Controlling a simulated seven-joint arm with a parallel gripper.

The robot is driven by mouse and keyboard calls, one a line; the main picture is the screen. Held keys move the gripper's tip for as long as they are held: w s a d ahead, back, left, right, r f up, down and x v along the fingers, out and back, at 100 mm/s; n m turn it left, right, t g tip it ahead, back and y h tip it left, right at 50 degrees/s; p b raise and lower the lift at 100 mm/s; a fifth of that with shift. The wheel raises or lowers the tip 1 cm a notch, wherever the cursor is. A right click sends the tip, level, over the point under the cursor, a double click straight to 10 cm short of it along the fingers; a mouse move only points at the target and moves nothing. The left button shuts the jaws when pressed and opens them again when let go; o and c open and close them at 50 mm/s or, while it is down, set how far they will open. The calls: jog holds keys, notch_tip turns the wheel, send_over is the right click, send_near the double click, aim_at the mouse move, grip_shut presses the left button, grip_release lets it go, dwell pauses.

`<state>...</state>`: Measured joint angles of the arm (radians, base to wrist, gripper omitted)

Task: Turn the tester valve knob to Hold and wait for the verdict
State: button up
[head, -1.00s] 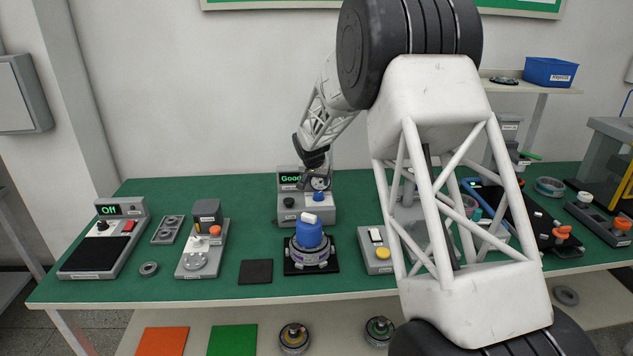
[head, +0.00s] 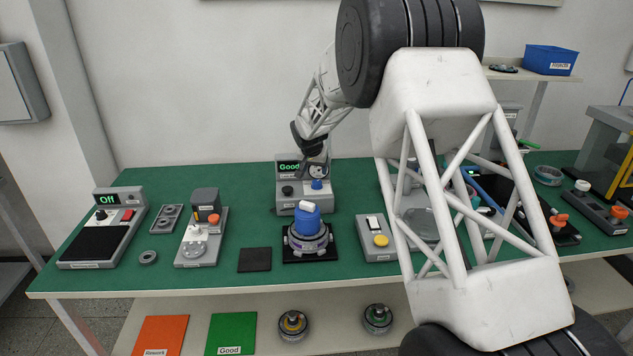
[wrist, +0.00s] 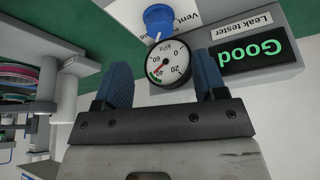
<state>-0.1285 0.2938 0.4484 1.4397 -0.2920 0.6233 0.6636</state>
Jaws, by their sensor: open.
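The grey leak tester (head: 333,201) stands at the back middle of the table. Its display (wrist: 250,52) reads "Good" in green, also in the head view (head: 289,167). Its blue valve knob (wrist: 158,18) sits beside a "Vent" label and a partly cut-off label ending in "ld"; I cannot tell exactly where it points. The round gauge (wrist: 168,62) has a red needle. My gripper (wrist: 163,82) is open, its blue-grey fingers apart and empty, with the gauge seen between them and the knob beyond. In the head view the gripper is small and dark just above the tester.
A hub motor with a blue cap (head: 308,223) stands on a black base in front of the tester. A grey box with a yellow button (head: 381,240) is right of it. A black pad (head: 254,260) lies left. My arm hides part of the right side.

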aim_at(317, 182)
jog(key=shift+f, duration=0.1)
jog(key=shift+x, duration=3.85)
jog(key=c, duration=0.9)
jog(key=shift+c, duration=0.2)
jog(key=shift+m+h, duration=0.3)
jog(key=shift+m, duration=0.4)
jog(key=o, duration=0.9)
